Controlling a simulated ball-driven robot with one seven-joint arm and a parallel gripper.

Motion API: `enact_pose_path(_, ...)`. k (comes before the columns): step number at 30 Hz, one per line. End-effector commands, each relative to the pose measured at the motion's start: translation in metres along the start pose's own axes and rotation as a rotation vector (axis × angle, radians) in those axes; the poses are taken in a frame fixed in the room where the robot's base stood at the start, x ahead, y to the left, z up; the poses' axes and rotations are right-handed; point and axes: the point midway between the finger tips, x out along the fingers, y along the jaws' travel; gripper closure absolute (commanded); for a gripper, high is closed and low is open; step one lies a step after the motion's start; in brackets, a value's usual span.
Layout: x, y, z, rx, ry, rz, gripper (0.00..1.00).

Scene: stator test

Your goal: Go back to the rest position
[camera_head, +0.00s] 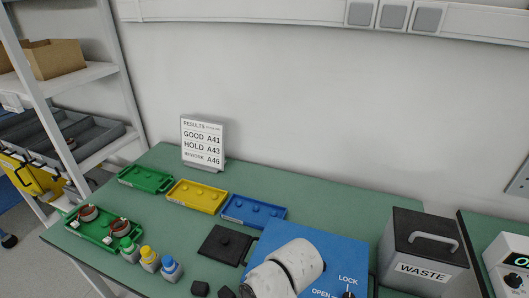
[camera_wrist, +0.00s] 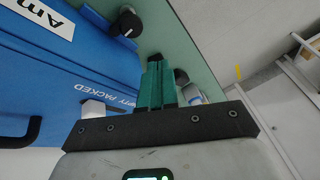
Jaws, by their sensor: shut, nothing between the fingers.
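My gripper (camera_wrist: 157,82) shows in the wrist view, its two green fingers shut together with nothing between them. It is beside a blue surface (camera_wrist: 60,75) with partly cut-off white labels, and dark round objects lie beyond the fingertips. In the head view my white arm covers part of the blue panel (camera_head: 345,245) marked LOCK and OPEN at the bottom centre. The gripper itself is hidden there.
The green bench holds green (camera_head: 144,179), yellow (camera_head: 197,196) and blue (camera_head: 254,211) trays. A front green tray (camera_head: 98,238) holds copper-and-grey parts.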

Motion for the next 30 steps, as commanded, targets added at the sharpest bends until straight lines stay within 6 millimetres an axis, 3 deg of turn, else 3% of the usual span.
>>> enact_pose_path(1, -0.004, 0.012, 0.024, 0.073, 0.035, 0.020, 1.00)
enact_pose_path(9, -0.057, 0.080, 0.153, 0.416, 0.160, 0.238, 1.00)
enact_pose_path(18, -0.128, 0.109, 0.279, 0.645, 0.182, 0.500, 1.00)
enact_pose_path(21, -0.099, 0.095, 0.315, 0.687, 0.061, 0.455, 1.00)
enact_pose_path(24, -0.085, 0.082, 0.344, 0.724, -0.033, 0.427, 1.00)
enact_pose_path(30, -0.072, 0.064, 0.379, 0.768, -0.145, 0.392, 1.00)
